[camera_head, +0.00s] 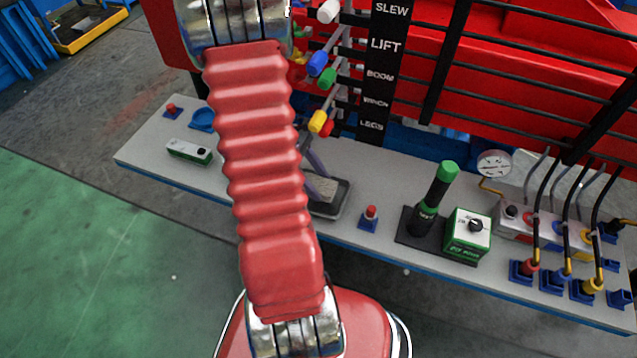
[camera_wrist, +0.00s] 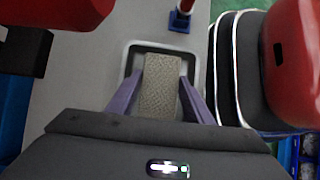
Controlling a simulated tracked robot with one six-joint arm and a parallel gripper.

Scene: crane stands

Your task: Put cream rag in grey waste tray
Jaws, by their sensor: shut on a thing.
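The cream rag (camera_wrist: 160,86) is between the two purple fingers of my gripper (camera_wrist: 161,92) in the wrist view, which are shut on it. I cannot tell whether the rag touches the tray floor. In the head view the tray (camera_head: 339,206) sits on the bench, partly behind my red arm, with part of the rag (camera_head: 321,190) over it. One purple finger shows there too; the rest of my gripper is hidden.
A red button on a blue base (camera_head: 369,217) stands just right of the tray. A green-capped black torch (camera_head: 434,200), a green box (camera_head: 467,233), a gauge (camera_head: 494,164) and hoses are further right. A white-green box (camera_head: 189,151) lies left. Coloured levers (camera_head: 322,122) rise behind.

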